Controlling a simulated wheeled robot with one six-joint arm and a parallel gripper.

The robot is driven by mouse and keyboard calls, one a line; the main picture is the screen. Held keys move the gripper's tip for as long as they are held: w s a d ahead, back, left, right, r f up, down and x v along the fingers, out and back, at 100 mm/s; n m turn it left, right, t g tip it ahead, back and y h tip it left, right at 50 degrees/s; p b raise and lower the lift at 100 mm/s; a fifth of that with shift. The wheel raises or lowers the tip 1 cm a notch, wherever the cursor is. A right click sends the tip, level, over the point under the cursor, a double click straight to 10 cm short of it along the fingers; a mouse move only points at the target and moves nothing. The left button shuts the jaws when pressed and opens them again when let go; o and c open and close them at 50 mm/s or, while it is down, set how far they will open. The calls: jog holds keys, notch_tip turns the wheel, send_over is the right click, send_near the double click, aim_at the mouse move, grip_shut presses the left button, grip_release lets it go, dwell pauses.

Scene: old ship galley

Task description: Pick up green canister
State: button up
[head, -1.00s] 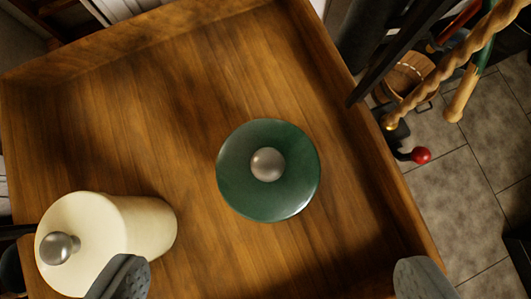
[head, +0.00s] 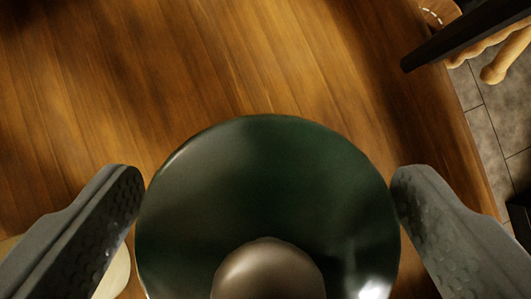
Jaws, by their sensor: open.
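The green canister (head: 265,180) stands upright on the wooden surface, seen from above. Its round dark green lid has a metal knob (head: 268,272) in the middle, cut by the bottom edge of the view. My gripper (head: 266,190) is open, with one grey finger on each side of the canister. Both fingertips are very close to the lid's rim; I cannot tell whether they touch it. The canister's body is hidden under the lid.
A cream canister (head: 117,277) stands at the lower left, mostly hidden behind the left finger. The wooden surface (head: 200,70) is clear beyond the green canister. At the right its raised edge borders a drop to the tiled floor (head: 490,150), with a dark bar near it.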

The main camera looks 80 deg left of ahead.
jog(key=c, duration=1.2)
jog(key=shift+c, duration=0.8)
